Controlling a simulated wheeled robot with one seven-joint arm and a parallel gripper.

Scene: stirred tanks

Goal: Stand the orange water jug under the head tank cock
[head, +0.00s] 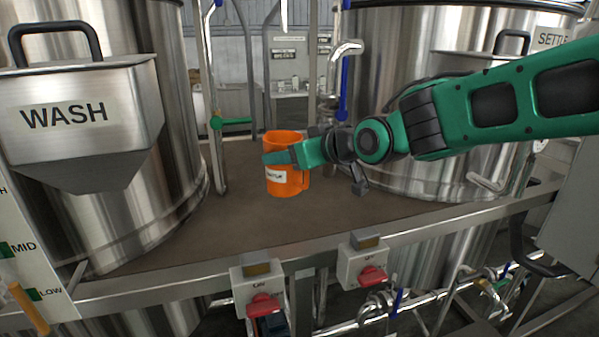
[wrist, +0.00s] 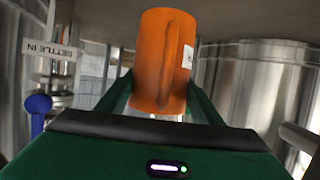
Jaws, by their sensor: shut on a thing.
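The orange water jug (head: 287,181) is upright at the middle of the brown deck between the two tanks, with a white label on its front. I cannot tell whether its base touches the deck. My gripper (head: 285,156) reaches in from the right and is shut on the jug. In the wrist view the orange jug (wrist: 165,60) sits between my green fingers (wrist: 160,98). A bent metal spout (head: 348,47) with a blue lever hangs behind and to the right of the jug. I cannot tell whether it is the head tank cock.
The WASH tank (head: 172,110) stands at left, and a SETTLE tank (head: 425,180) at right. A pipe with a green handle (head: 232,121) rises left of the jug. Two red-knobbed switch boxes (head: 362,262) are on the front rail. Bare deck (head: 230,225) lies in front of the jug.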

